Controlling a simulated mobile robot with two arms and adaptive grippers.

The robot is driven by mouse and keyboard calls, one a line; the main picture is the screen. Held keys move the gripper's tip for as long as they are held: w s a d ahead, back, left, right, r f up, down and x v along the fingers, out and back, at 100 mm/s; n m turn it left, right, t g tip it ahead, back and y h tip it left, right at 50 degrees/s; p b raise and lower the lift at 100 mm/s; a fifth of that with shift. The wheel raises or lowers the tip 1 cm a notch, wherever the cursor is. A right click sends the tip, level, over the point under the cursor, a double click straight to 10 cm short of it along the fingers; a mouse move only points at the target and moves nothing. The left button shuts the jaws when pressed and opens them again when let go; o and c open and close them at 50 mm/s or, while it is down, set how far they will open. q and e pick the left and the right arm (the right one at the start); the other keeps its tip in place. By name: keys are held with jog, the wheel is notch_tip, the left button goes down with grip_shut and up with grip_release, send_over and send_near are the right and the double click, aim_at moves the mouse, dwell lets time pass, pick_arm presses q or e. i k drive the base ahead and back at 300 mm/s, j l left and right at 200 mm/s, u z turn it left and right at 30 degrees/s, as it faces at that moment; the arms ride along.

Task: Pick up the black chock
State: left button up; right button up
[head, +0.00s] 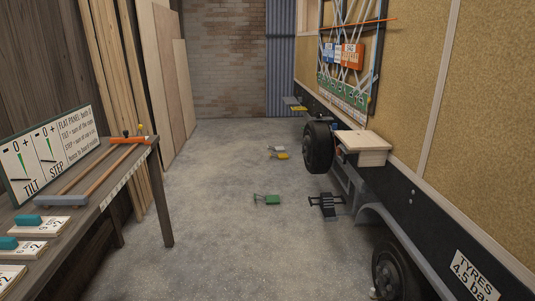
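A black object (327,205) with a dark frame, which may be the black chock, lies on the concrete floor beside the trailer, right of a green chock-like block (272,199). It is too small to make out its exact shape. Neither of my grippers shows in the head view.
A wooden bench (150,150) with a sign (50,155) and teal-topped blocks stands at the left. The trailer (440,215), with a raised tyre (318,147) and a lower wheel (390,270), runs along the right. The floor between is mostly clear.

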aim_at(327, 203)
jog(key=i+z, duration=0.15)
jog(key=i, duration=0.5)
jog(key=i+z, duration=0.15)
jog(key=i, duration=0.55)
jog(key=i+j+z, duration=0.1)
jog(key=i, duration=0.55)
